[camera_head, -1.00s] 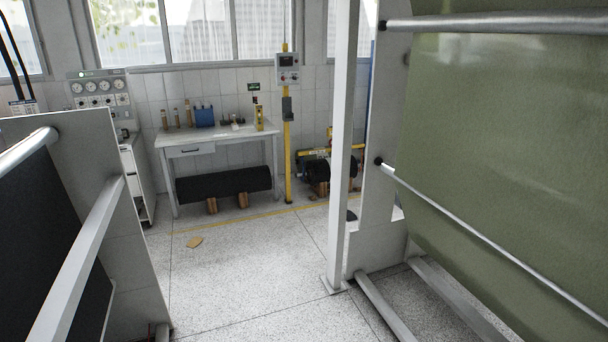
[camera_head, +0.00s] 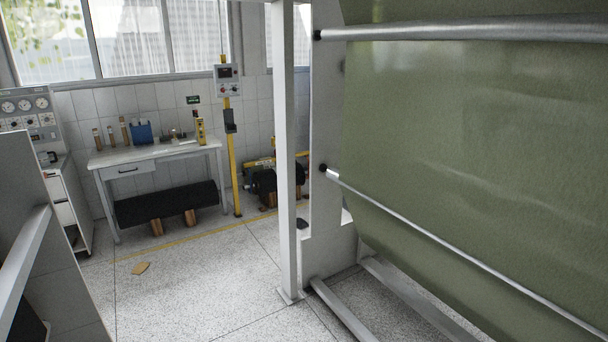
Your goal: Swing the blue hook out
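I cannot make out a blue hook in the camera_head view. A large green sheet of release paper (camera_head: 460,140) hangs at the right on a frame with metal bars. An upper bar (camera_head: 470,30) and a thin lower bar (camera_head: 430,236) cross in front of the sheet. Neither of my grippers is in view, so I cannot see what they hold.
A table (camera_head: 150,153) with bottles, a dark roll (camera_head: 165,203) and a yellow control post (camera_head: 232,160) stand behind. A grey panel (camera_head: 40,180) is at left.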

